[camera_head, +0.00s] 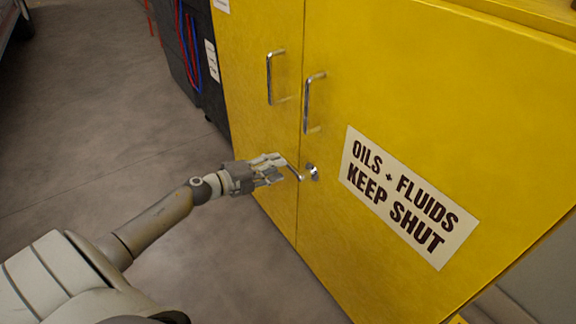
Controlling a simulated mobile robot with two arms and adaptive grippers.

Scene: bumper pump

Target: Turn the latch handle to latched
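The yellow cabinet (400,90) has two doors, both closed against the frame. A small silver latch handle (294,173) sits near the seam between the doors, below the pull handles. It slants down to the right, and a small bright metal piece (313,172) is just right of it on the right door. My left gripper (279,168) reaches in from the left with its fingertips at the latch handle's upper left end. Whether the fingers touch or close on it is unclear. My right gripper is not in view.
Two silver pull handles (270,78) (309,102) stick out of the doors above the latch. A white sign (405,196) is on the right door. A dark unit with red and blue cables (187,45) stands left of the cabinet. The grey floor (95,110) at left is clear.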

